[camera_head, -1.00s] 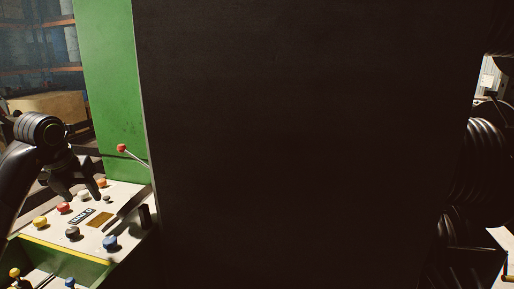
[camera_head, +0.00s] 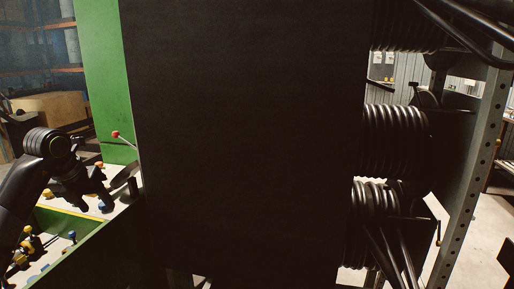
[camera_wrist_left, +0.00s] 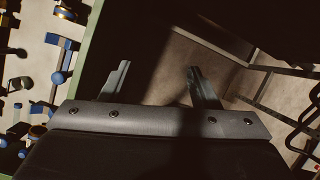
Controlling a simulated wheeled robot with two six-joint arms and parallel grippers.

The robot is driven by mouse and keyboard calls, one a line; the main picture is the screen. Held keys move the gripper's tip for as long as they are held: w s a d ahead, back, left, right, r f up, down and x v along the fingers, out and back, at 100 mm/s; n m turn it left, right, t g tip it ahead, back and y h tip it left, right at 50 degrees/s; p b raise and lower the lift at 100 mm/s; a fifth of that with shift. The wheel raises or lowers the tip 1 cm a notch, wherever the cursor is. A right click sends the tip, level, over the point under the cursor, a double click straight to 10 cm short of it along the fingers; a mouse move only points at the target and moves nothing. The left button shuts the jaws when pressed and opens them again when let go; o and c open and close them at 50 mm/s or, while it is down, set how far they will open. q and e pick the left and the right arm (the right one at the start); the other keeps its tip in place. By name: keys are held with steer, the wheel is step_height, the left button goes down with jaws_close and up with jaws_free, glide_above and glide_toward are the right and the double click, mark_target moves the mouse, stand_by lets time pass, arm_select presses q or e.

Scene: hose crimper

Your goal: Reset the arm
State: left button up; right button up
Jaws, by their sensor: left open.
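My left arm comes in from the left in the head view. My right gripper does not show.
A large dark board (camera_head: 245,130) fills the middle of the head view. Black coiled hoses (camera_head: 395,140) hang on a perforated metal rack (camera_head: 473,165) at the right. A red-tipped lever (camera_head: 116,134) sticks out beside the panel. Bare floor (camera_head: 482,245) shows at lower right.

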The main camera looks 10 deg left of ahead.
arm_select(q)
steer(key=w+d+f+n+t+h, duration=0.2)
steer(key=d+f+h, duration=0.4)
steer(key=f, duration=0.5)
steer(key=w+d+f+n+t+h, duration=0.15)
steer(key=d+f+h, duration=0.45)
steer(key=f, duration=0.6)
steer(key=s+a+f+n+t+y, duration=0.1)
steer(key=s+f+n+t+y, duration=0.25)
steer(key=f+n, duration=0.55)
steer(key=s+a+f+n+t+y, duration=0.2)
steer(key=f+n+t+y, duration=0.3)
steer(key=f, duration=0.6)
steer(key=s+f+n+g+y, duration=0.5)
steer(key=s+f+n+g, duration=0.5)
steer(key=s+f, duration=1.2)
steer(key=s+d+f+n+g, duration=0.1)
steer(key=s+d+f+n, duration=0.1)
steer(key=s, duration=0.6)
steer(key=s+d+f+n+g, duration=0.2)
steer(key=s+d+f, duration=0.1)
steer(key=s, duration=0.6)
steer(key=s+d+f+n+g, duration=0.2)
steer(key=s+d, duration=0.1)
steer(key=s, duration=0.5)
steer(key=shift+s+d+f, duration=0.15)
steer(key=shift+d+f, duration=0.15)
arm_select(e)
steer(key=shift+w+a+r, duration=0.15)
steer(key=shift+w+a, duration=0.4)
